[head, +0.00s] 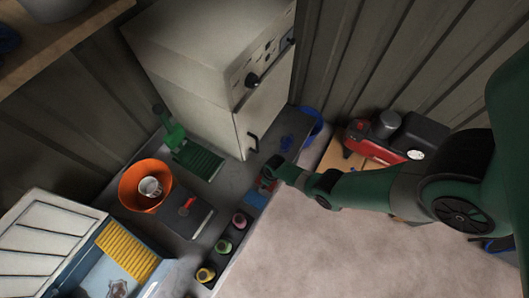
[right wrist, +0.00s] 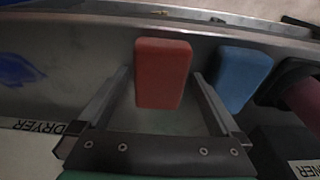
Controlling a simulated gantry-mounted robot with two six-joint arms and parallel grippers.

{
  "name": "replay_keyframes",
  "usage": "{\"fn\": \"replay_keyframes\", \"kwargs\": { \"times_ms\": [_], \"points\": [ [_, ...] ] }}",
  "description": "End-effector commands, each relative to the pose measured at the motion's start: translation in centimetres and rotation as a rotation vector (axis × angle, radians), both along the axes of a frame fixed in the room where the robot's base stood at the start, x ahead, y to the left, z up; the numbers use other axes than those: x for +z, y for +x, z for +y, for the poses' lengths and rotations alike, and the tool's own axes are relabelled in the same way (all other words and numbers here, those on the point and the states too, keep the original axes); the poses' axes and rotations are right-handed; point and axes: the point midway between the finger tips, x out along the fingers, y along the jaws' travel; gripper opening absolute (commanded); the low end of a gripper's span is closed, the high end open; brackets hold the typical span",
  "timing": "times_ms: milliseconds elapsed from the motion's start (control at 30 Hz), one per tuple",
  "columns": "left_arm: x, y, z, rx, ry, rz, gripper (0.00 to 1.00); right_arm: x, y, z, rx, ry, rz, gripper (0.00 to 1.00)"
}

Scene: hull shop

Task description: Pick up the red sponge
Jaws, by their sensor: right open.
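The red sponge (right wrist: 163,72) is a rounded block in the upper middle of the right wrist view, lying on the grey counter. My right gripper (right wrist: 162,78) is open, with one finger on each side of the sponge and small gaps to both. In the head view my right gripper (head: 270,179) is over the counter, and only a bit of red shows under it. A blue sponge (right wrist: 243,75) lies just right of the right finger; it also shows in the head view (head: 256,200). My left gripper is not in view.
A blue shape (right wrist: 17,70) lies at the left of the wrist view. In the head view, several jars (head: 223,247) line the counter's front edge. An orange bowl (head: 133,190) holding a cup, a green rack (head: 200,160) and a white cabinet (head: 215,75) stand further left and back.

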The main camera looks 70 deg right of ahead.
Motion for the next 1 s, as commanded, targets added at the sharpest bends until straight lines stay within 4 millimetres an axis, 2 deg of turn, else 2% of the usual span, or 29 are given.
{"fn": "replay_keyframes", "kwargs": {
  "times_ms": [100, 500, 600, 833, 1000],
  "points": [
    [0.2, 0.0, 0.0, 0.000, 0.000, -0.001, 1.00, 0.2, 0.0, 0.0, 0.000, 0.000, -0.001, 0.98],
    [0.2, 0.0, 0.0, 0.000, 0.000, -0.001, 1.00, 0.2, 0.0, 0.0, 0.001, 0.000, 0.000, 0.26],
    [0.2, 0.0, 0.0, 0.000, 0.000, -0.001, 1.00, 0.2, 0.0, 0.0, 0.001, 0.000, 0.000, 0.12],
    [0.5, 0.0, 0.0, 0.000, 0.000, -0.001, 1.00, 0.5, 0.0, 0.0, 0.001, 0.000, -0.001, 0.12],
    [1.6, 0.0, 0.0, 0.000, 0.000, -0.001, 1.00, 1.7, 0.1, 0.1, 0.003, -0.001, -0.001, 0.12]
  ]
}}
